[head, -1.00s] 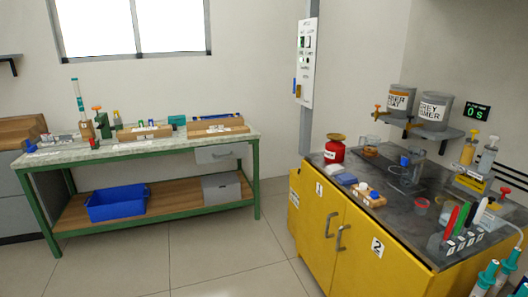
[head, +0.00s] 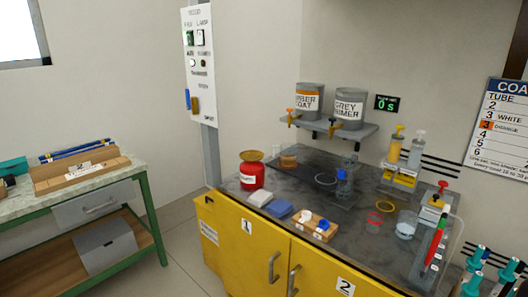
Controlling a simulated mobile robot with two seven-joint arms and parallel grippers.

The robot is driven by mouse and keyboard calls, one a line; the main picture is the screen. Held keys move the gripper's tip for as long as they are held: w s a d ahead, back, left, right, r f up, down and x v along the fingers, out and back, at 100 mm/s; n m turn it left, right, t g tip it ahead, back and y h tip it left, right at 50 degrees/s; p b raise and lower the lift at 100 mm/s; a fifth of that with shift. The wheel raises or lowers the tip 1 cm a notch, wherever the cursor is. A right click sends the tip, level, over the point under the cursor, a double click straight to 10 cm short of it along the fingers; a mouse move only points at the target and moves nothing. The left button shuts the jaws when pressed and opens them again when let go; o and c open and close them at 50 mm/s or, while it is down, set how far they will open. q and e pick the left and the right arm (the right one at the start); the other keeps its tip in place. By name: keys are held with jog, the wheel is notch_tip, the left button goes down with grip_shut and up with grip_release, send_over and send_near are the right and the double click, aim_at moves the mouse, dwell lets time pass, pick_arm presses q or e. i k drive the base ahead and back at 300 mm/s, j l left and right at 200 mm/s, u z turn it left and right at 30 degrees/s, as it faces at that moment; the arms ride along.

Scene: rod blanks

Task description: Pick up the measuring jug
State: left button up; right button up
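A clear, jug-like vessel (head: 280,149) stands at the back left of the dark worktop, beside a brown round piece (head: 289,160). It is small and faint, so I cannot be sure that it is the measuring jug. Another clear upright vessel (head: 345,182) stands right of it, near a ring on the worktop. Neither of my grippers shows in the head view.
The dark worktop (head: 270,188) tops a yellow cabinet (head: 238,255). A red container (head: 252,174), a blue block (head: 279,208) and a wooden holder (head: 315,226) stand near its front. Two grey tanks hang above. A green-framed bench (head: 147,215) is at left, with floor between.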

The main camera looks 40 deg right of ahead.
aim_at(288, 151)
jog(key=i+j+z, duration=0.1)
jog(key=i+z, duration=0.25)
jog(key=i, duration=0.15)
jog(key=i+j+z, duration=0.25)
jog(key=i+z, duration=0.15)
jog(key=i+j+z, duration=0.2)
jog(key=z, duration=0.25)
jog(key=i+j+z, duration=0.55)
jog(key=j+z, duration=0.15)
jog(key=z, duration=0.15)
jog(key=i+j+z, duration=0.1)
jog(key=j+z, duration=0.3)
